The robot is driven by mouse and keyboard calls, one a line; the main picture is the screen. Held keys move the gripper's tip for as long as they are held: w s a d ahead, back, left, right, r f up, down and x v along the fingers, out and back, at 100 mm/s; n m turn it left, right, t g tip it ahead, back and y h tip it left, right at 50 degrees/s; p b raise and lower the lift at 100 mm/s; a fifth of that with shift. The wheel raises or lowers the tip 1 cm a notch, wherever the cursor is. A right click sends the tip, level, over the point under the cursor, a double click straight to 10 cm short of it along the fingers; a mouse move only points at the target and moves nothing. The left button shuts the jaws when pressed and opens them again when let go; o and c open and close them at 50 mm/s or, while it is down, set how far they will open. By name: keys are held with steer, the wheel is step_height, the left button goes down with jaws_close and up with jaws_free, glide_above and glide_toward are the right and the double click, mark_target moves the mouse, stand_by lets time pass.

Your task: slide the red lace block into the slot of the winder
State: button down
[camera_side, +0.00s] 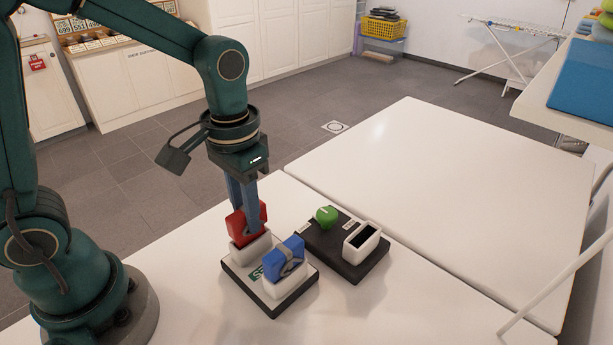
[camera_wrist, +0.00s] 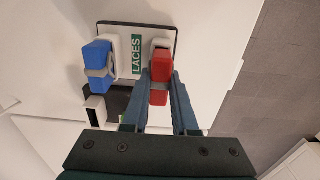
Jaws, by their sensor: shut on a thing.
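The red lace block (camera_side: 246,224) is between the fingers of my gripper (camera_side: 243,207), which is shut on it. It stands upright over a white holder (camera_side: 250,250) on the LACES tray; I cannot tell whether its lower end is still inside. The block also shows in the wrist view (camera_wrist: 160,66) with a finger on each side. The winder (camera_side: 318,246) is a dark base with a green knob (camera_side: 326,215) and a white box with an open, empty-looking dark slot (camera_side: 362,241) at its right. In the wrist view the winder (camera_wrist: 118,97) is partly hidden behind my gripper.
A blue lace block (camera_side: 285,258) with a grey band stands in the tray's other white holder (camera_side: 288,288), close to my gripper. The tray (camera_side: 243,284) sits beside the winder on the white table (camera_side: 370,310). The table to the right is clear.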

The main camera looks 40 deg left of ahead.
steer(key=shift+f, duration=0.85)
steer(key=c, duration=0.6)
jaws_free()
steer(key=shift+r, duration=4.55)
steer(key=shift+r, duration=0.1)
steer(key=shift+s+a+f+t, duration=0.1)
steer(key=shift+s+a+t, duration=0.25)
steer(key=shift+s+t, duration=0.7)
steer(key=shift+s+a+f+t, duration=0.1)
steer(key=shift+s+a+t, duration=0.2)
steer(key=shift+s+t, duration=0.7)
steer(key=shift+s+a+t, duration=0.35)
steer(key=shift+s+t, duration=0.4)
steer(key=shift+s, duration=0.6)
